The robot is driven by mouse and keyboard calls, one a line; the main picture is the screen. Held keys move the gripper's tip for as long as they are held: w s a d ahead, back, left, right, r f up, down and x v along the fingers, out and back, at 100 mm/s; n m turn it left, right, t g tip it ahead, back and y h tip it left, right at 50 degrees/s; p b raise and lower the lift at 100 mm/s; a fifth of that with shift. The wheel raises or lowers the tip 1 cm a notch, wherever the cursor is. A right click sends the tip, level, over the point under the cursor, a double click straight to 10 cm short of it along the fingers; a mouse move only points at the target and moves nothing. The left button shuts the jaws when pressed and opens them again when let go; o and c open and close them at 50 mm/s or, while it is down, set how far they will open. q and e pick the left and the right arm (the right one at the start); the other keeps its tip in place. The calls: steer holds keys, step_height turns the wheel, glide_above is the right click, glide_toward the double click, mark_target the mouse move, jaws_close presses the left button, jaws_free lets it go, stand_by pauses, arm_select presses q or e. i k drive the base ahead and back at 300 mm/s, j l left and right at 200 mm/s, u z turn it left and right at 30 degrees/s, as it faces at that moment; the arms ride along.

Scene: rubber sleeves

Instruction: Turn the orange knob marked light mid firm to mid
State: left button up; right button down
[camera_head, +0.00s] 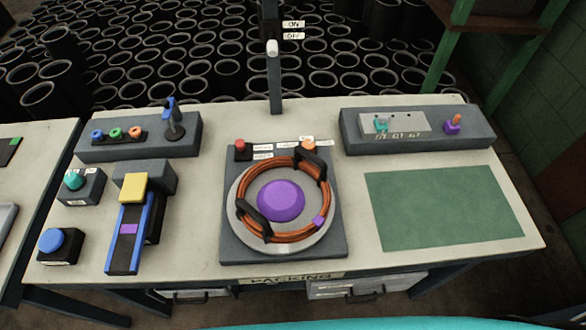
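A small orange knob (308,145) sits at the back right of the grey base plate (229,246) in the middle of the table. Small white labels (287,146) lie around it, but their text is too small to read. I cannot tell which mark the knob points to. A black handle (312,162) on the orange-brown coil (281,236) stands close in front of the knob. Neither of my grippers is in view.
A red button (240,147) is at the plate's back left. A purple dome (281,200) sits inside the coil. A grey post (275,85) with a white-tipped lever rises behind. The green mat (444,208) at right is bare.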

mark_target(309, 144)
steer(key=k+l+z, duration=0.2)
steer(key=l, duration=0.4)
steer(key=l+z, duration=0.25)
steer(key=l, duration=0.35)
